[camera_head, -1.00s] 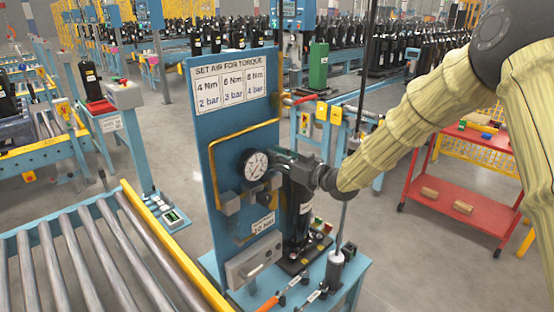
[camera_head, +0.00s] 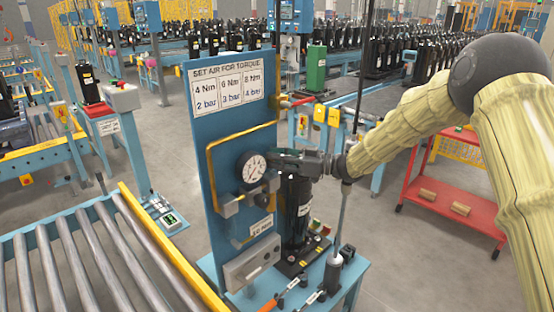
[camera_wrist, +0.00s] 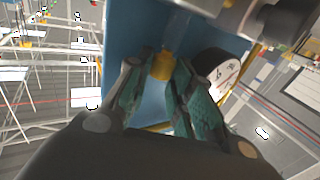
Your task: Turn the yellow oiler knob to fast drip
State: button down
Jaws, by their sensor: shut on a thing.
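The yellow oiler knob (camera_wrist: 162,66) shows in the wrist view between my fingertips, in front of the blue panel. My gripper (camera_wrist: 160,74) is shut on it, with a green-padded finger on each side. In the head view my gripper (camera_head: 274,158) reaches in from the right to the blue panel (camera_head: 205,110), just right of the pressure gauge (camera_head: 251,168). The knob is hidden there behind the gauge and gripper. The gauge also shows in the wrist view (camera_wrist: 222,70), to the right of my fingers. The knob's setting cannot be read.
A black compressor cylinder (camera_head: 296,212) stands below my gripper on the blue bench (camera_head: 349,278). A vertical rod tool (camera_head: 334,272) stands close by on the right. A roller conveyor (camera_head: 70,262) lies to the left. A red cart (camera_head: 448,205) stands at the right.

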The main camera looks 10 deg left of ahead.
dwell(0.3)
jog(key=c, duration=1.5)
grip_release()
jog(key=shift+c, duration=0.2)
jog(key=d, duration=1.2)
jog(key=shift+s, duration=0.25)
jog(key=shift+d, duration=0.1)
